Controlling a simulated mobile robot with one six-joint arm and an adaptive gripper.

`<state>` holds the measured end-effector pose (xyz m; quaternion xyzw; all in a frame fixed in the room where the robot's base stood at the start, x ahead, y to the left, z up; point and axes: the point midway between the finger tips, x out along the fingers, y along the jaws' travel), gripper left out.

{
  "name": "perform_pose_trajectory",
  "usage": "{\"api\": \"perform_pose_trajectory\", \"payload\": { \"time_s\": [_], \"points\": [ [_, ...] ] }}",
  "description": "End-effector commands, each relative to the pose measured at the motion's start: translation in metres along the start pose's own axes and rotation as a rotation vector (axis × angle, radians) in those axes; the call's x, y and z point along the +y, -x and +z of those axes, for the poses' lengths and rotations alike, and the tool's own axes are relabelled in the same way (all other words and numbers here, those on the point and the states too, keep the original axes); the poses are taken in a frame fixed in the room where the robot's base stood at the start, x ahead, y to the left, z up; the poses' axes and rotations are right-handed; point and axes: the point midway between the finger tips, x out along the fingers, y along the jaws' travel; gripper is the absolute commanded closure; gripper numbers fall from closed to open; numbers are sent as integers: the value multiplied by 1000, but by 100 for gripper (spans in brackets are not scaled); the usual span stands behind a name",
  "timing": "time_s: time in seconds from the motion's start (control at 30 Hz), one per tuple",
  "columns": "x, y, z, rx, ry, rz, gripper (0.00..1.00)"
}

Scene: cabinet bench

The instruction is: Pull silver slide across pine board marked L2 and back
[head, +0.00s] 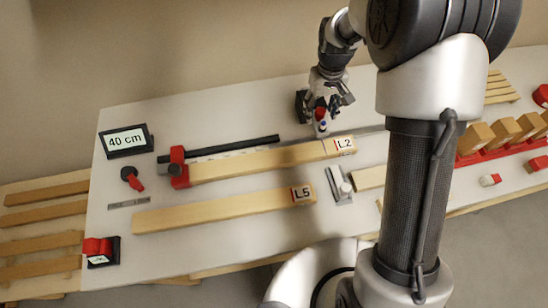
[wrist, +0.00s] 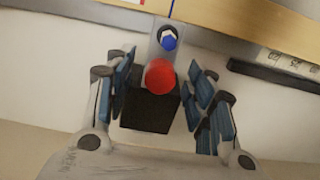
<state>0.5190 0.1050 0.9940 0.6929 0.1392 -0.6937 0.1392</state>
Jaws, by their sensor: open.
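The pine board marked L2 (head: 255,163) lies across the bench, its label near its right end. Its edge also shows at the top of the wrist view (wrist: 240,42). In the head view my gripper (head: 324,101) is at the board's far side, near L2's label.
A red clamp (head: 179,167) sits at the board's left end, with a black bar (head: 220,149) behind. The L5 board (head: 225,209) lies in front. A small metal square (head: 339,185) and red rack (head: 500,147) are right.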

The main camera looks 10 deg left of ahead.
Motion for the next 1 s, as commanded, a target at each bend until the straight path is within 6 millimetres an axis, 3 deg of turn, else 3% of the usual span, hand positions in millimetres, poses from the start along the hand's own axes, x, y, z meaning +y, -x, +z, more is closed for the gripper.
{"api": "perform_pose_trajectory", "payload": {
  "time_s": [0.8, 1.0],
  "points": [
    [0, 84, 0, 2, 0, 0, 50],
    [0, 87, 0, 1, 0, 0, 50]
  ]
}}
